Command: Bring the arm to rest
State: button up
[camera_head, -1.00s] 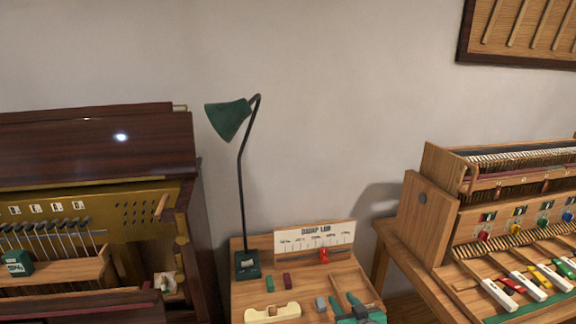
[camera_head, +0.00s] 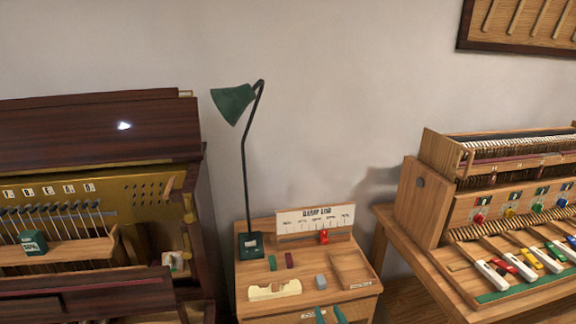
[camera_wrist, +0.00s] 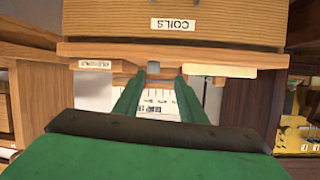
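My gripper (camera_head: 330,314) shows as two green fingertips at the bottom edge of the head view, in front of the small wooden bench (camera_head: 363,291). In the wrist view my gripper (camera_wrist: 157,84) has its two green fingers apart, with nothing held between them. A grey block (camera_head: 320,282) lies on the bench top; it also shows beyond the fingertips in the wrist view (camera_wrist: 153,67). The rest of my arm is out of the head view.
A green lamp (camera_head: 233,103) stands at the bench's back left. A cream cradle (camera_head: 274,290), small coloured blocks and a damp log card (camera_head: 316,219) are on the bench. A dark piano (camera_head: 95,135) stands left, a wooden key model (camera_head: 425,196) right. Open wall lies above.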

jog(key=s+a+f+m+h, duration=0.1)
jog(key=s+a+f, duration=0.25)
jog(key=s, duration=0.45)
jog(key=s+a+f+m+h, duration=0.1)
jog(key=s+a+f, duration=0.25)
jog(key=s, duration=0.35)
jog(key=s+a+f+m+h, duration=0.15)
jog(key=s+a, duration=0.25)
jog(key=s, duration=0.4)
jog(key=s+r+n, duration=0.1)
jog(key=s+r, duration=0.2)
jog(key=s, duration=0.5)
jog(key=s+a+r+n+t+y, duration=0.1)
jog(key=s+r, duration=0.3)
jog(key=s, duration=0.4)
jog(key=s+r+n, duration=0.1)
jog(key=s+r, duration=0.2)
jog(key=s, duration=0.4)
jog(key=shift+s+a+r+t, duration=0.2)
jog(key=shift+s+t, duration=0.1)
jog(key=shift+s, duration=0.1)
jog(key=shift+d+y, duration=0.1)
jog(key=shift+y, duration=0.15)
